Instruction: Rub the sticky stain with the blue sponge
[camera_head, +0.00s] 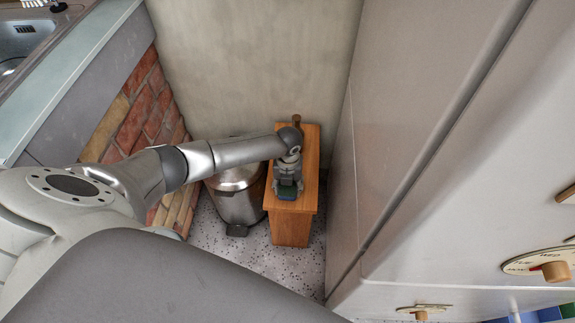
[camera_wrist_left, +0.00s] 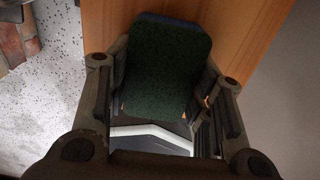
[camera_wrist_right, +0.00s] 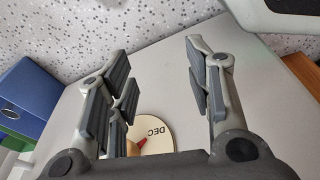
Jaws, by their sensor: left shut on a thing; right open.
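The sponge (camera_wrist_left: 165,65) shows a dark green face and a thin blue edge in the left wrist view. My left gripper (camera_head: 288,184) is shut on it, with a finger along each side. In the head view the sponge (camera_head: 287,193) is at the near part of a narrow wooden stand's top (camera_head: 307,160). I cannot tell whether it touches the wood. No stain can be made out; the gripper and sponge hide part of the top. My right gripper (camera_wrist_right: 157,60) is open and empty in the right wrist view, and is not in the head view.
A brown upright object (camera_head: 296,120) stands at the stand's far end. A metal bin (camera_head: 238,200) is close on the left, a brick plinth (camera_head: 140,120) beyond it. A large pale appliance (camera_head: 420,120) rises on the right. A round dial (camera_wrist_right: 152,135) is near my right gripper.

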